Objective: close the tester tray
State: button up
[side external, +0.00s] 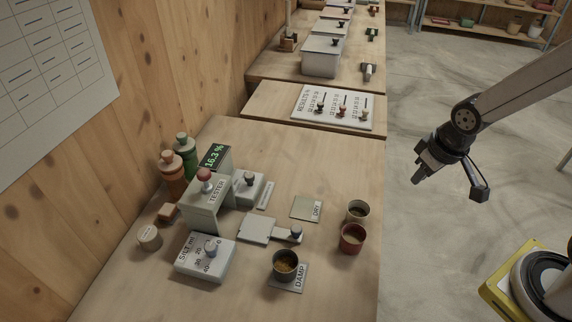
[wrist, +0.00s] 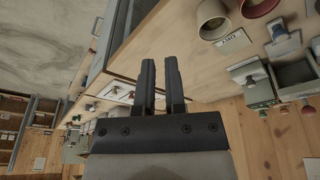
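The grey tester (side external: 208,205) stands on the bench with a red-topped knob on it and a dark display (side external: 214,157) reading 16.3 %. Its flat pale tray (side external: 258,230) sticks out to the right at the front, with a handle ending in a dark knob (side external: 297,232). What seems to be the tray also shows at the upper right of the wrist view (wrist: 285,47). My gripper (side external: 419,179) hangs in the air right of the bench, well apart from the tray. In the wrist view its two fingers (wrist: 160,62) stand apart with nothing between them.
A cup of grain (side external: 286,264) stands by the DAMP plate (side external: 291,281). A red cup (side external: 352,239) and dark cup (side external: 358,211) stand right of the tray, near the DRY plate (side external: 307,208). Bottles (side external: 172,177) stand against the wall.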

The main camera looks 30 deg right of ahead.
jog(key=shift+w+d+n, duration=0.15)
jog(key=shift+w+n, duration=0.25)
grip_shut()
jog(key=w+a+n+t+y, duration=0.2)
jog(key=w+a+n+t, duration=0.2)
jog(key=w+n, duration=0.6)
jog(key=s+a+f+n+g+y, duration=0.1)
jog(key=a+n, duration=0.1)
jog(key=n, duration=0.2)
jog(key=s+a+f+n+g+y, duration=0.1)
jog(key=s+a+n+g+y, duration=0.1)
jog(key=a+n, duration=0.1)
jog(key=s+a+f+n+g+y, duration=0.1)
jog(key=s+a+n+g+y, duration=0.1)
jog(key=n, duration=0.4)
jog(key=shift+s+a+f, duration=0.15)
jog(key=shift+s+f, duration=0.1)
jog(key=shift+f, duration=0.1)
jog(key=shift+s+a+f+n+g+y, duration=0.2)
jog(key=shift+s+n+g+y, duration=0.1)
jog(key=shift+s+n+g, duration=0.35)
